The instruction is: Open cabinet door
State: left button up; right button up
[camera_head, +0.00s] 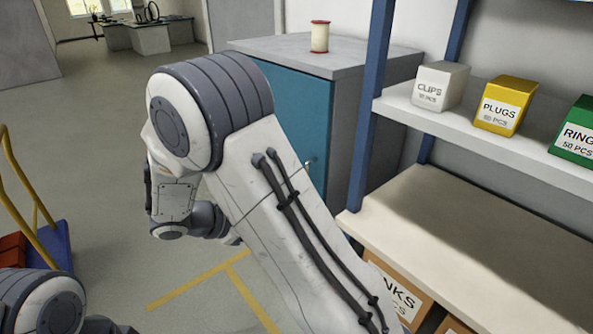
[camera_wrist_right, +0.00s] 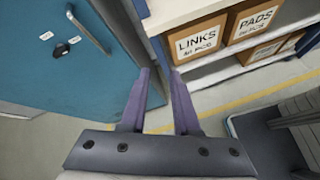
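The cabinet (camera_head: 345,80) has a grey body and a teal door (camera_head: 300,100), which looks shut. My right arm hides much of the door in the head view. In the right wrist view the teal door (camera_wrist_right: 50,75) fills the left side, with a metal bar handle (camera_wrist_right: 88,28) near its upper part. My right gripper (camera_wrist_right: 158,75) is open and empty, its two purple-grey fingers apart. It is below and right of the handle in that view, not touching it. My left gripper is out of view; only part of that arm shows at the lower left of the head view.
A spool (camera_head: 319,36) stands on the cabinet top. A blue-post shelf (camera_head: 440,200) with labelled boxes stands close on the right. A yellow-railed cart (camera_head: 55,240) is at the left. Yellow lines mark the floor (camera_head: 195,287), which is open at the left.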

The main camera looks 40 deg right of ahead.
jog(key=w+d+f+n+t+h+p, duration=0.1)
jog(key=w+d+f+n+h, duration=0.1)
jog(key=w+d, duration=0.3)
jog(key=w+d+f+n+t+h+p, duration=0.2)
jog(key=w+d, duration=0.3)
jog(key=d, duration=0.5)
jog(key=w+d+f+n+t+h+p, duration=0.2)
jog(key=w+d+n, duration=0.2)
jog(key=w+d, duration=0.2)
jog(key=shift+d, duration=1)
grip_shut()
